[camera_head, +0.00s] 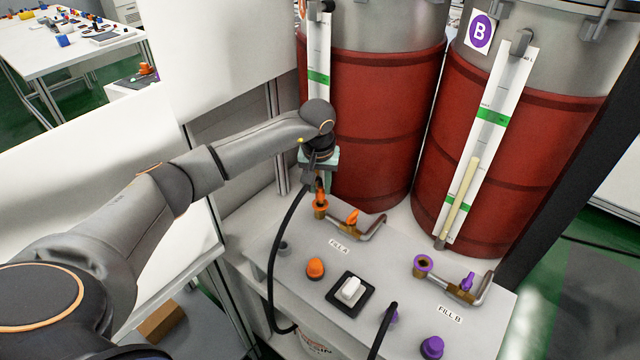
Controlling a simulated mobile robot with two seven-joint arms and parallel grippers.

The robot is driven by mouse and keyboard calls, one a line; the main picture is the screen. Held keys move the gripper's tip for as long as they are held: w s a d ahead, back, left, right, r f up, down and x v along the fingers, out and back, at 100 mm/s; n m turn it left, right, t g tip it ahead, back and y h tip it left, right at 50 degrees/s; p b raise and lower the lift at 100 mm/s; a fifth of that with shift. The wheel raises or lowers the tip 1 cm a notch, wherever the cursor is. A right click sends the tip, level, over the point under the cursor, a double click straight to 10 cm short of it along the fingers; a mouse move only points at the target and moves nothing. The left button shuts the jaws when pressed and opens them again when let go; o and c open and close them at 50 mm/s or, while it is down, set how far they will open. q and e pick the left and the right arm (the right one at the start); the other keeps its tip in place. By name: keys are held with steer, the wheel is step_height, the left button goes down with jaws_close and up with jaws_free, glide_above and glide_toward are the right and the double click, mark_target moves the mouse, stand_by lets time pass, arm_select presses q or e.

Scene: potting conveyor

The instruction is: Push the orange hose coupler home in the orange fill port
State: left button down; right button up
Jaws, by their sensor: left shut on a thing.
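My left gripper (319,172) comes in from the left, points down, and is shut on the orange hose coupler (320,188). The fingers hide much of the coupler. A black hose (273,262) runs from the gripper down over the front of the bench. The orange fill port (320,208), an orange rim on a brass fitting, is directly under the coupler beside the FILL A label. The coupler's lower end is at the port's mouth; I cannot tell how deep it sits. My right gripper is out of view.
An orange valve handle (352,216) sits right of the port. An orange knob (315,267) and a white rocker switch (351,290) are in front. The purple fill port (423,264) is at right. Two red drums (372,125) (520,140) stand close behind.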

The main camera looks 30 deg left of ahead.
arm_select(q)
steer(key=shift+f+b, duration=0.9)
steer(key=shift+f, duration=0.3)
steer(key=c, duration=0.6)
jaws_free()
steer(key=shift+r, duration=0.15)
step_height(320, 180, up, 12)
steer(key=s+d+p, duration=0.1)
steer(key=s+p, duration=0.1)
steer(key=p, duration=0.7)
steer(key=shift+s, duration=0.25)
